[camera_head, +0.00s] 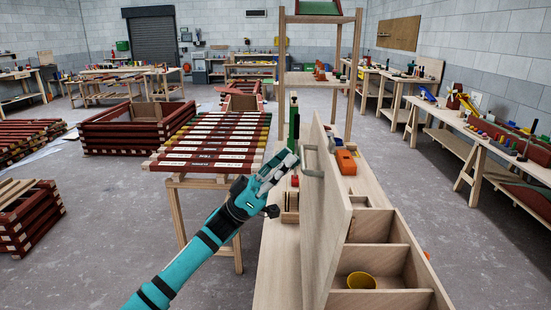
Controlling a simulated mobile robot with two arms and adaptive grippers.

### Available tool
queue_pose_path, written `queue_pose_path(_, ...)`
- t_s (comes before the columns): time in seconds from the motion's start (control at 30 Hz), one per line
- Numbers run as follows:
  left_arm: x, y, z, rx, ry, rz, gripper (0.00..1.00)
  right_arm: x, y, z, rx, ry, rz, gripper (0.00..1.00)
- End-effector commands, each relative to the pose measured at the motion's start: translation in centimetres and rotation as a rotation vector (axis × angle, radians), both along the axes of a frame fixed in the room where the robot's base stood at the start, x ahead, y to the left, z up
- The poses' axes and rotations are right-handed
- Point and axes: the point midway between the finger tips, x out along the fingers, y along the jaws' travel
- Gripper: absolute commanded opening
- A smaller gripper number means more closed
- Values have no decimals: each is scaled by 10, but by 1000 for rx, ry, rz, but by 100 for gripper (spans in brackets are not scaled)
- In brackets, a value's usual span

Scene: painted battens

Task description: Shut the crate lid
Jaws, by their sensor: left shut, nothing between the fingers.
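The wooden crate (412,250) stands on a bench at the lower right, divided into compartments. Its pale wooden lid (326,225) stands steeply up along the crate's left side, so the crate is open. Grey handles (313,173) stick out from the lid's left face near its top. My left gripper (287,160) is shut and empty, to the left of the lid near its upper part; I cannot tell whether it touches. A yellow cup (361,281) sits in a near compartment. My right gripper is out of view.
An orange object (346,162) and a green upright object (294,120) stand beyond the lid. A small table with red battens (210,143) is left of the bench. The concrete floor (115,215) has free room at the left; workbenches line the right wall.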

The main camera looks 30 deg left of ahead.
Motion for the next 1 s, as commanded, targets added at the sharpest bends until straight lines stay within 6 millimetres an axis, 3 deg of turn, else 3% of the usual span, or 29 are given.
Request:
queue_pose_path(0.03,4,-7,10,29,15,-1,0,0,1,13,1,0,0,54)
queue_pose_path(0.3,35,-57,19,224,132,0,0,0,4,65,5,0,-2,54)
queue_pose_path(0.6,73,-118,4,467,279,2,0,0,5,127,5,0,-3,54)
queue_pose_path(0.77,92,-149,-16,596,355,2,0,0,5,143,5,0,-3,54)
queue_pose_path(1.0,117,-192,-61,589,363,-3,0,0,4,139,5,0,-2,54)
